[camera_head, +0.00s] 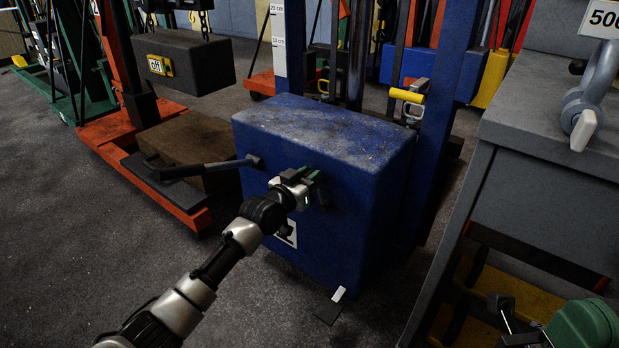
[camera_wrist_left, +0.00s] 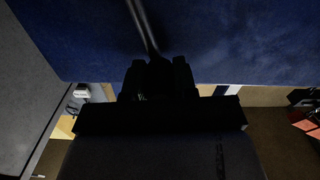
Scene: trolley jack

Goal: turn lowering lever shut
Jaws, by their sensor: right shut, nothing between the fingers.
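The blue body of the trolley jack (camera_head: 300,140) stands upright in the head view. My left gripper (camera_head: 311,186) is at its front face, with the arm coming from the lower left. In the left wrist view, a thin dark rod (camera_wrist_left: 143,24), likely the lowering lever, runs across the blue face to between the dark fingers (camera_wrist_left: 158,82). Whether the fingers grip it is too dark to tell. In the head view the gripper hides this spot. My right gripper (camera_head: 508,322) is at the lower right, shut and empty, away from the jack.
A black-gripped handle (camera_head: 205,168) juts left from the blue body, beside my left gripper. A grey bench (camera_head: 550,110) with a weight (camera_head: 590,95) stands at right. A red jack (camera_head: 130,125) with a brown box (camera_head: 187,150) stands at left. Floor in front is mostly clear.

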